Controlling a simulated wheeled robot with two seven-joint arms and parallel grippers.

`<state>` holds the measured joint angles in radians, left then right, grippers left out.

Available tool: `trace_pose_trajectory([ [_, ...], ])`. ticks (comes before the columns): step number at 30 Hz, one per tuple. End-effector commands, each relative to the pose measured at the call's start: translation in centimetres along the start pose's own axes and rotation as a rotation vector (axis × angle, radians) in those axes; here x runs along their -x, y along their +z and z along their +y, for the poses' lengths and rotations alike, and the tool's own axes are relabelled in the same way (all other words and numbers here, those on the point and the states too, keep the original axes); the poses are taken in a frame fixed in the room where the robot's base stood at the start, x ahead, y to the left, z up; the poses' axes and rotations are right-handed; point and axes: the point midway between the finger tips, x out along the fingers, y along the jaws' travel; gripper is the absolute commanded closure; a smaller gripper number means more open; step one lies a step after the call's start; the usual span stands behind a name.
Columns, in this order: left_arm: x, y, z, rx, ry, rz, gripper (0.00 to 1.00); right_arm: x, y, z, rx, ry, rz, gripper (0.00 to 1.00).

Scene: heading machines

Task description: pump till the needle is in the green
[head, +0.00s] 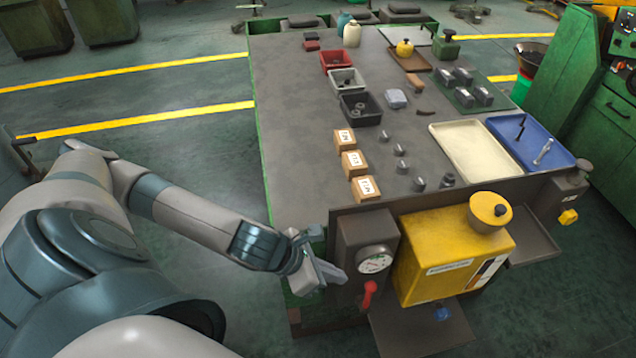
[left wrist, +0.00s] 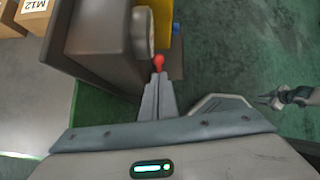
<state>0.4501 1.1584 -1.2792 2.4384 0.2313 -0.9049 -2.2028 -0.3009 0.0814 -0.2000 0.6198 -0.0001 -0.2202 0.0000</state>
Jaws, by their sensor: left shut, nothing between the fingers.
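The gauge (head: 375,260) has a round white dial on a dark housing at the bench's front. Its needle is too small to read against any green band. A red-handled lever (head: 368,294) hangs just below the dial. My left gripper (head: 337,273) is shut and empty, just left of the gauge and lever. In the left wrist view the closed fingertips (left wrist: 158,82) point at the red knob (left wrist: 158,63), close to it; I cannot tell whether they touch. There the gauge (left wrist: 143,35) shows edge-on, its face hidden.
A yellow tank (head: 430,262) with a funnel cup stands right of the gauge, above a dark lower tray (head: 425,328). The bench top (head: 300,130) holds labelled wooden blocks (head: 355,163), bins and trays. Floor left of the bench is open. A grey arm-like shape (left wrist: 290,97) shows in the left wrist view.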

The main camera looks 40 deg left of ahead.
Motion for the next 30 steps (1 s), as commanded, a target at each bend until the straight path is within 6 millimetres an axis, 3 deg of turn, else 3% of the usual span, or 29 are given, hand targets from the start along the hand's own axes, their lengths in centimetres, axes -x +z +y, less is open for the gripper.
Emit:
trace_pose_trajectory([
  [5, 3.6, 0.0, 0.1, 0.001, 0.002, 0.003, 1.00, 0.4, -0.1, 0.0, 0.000, 0.000, 0.001, 0.68],
  [10, 5.1, 0.1, 0.0, 0.002, 0.002, 0.003, 1.00, 2.2, -0.3, -0.1, -0.001, -0.001, 0.001, 0.68],
  [30, 5.9, -0.2, 0.0, 0.002, 0.001, 0.001, 1.00, 3.0, -0.4, -0.2, -0.001, -0.002, 0.002, 0.68],
])
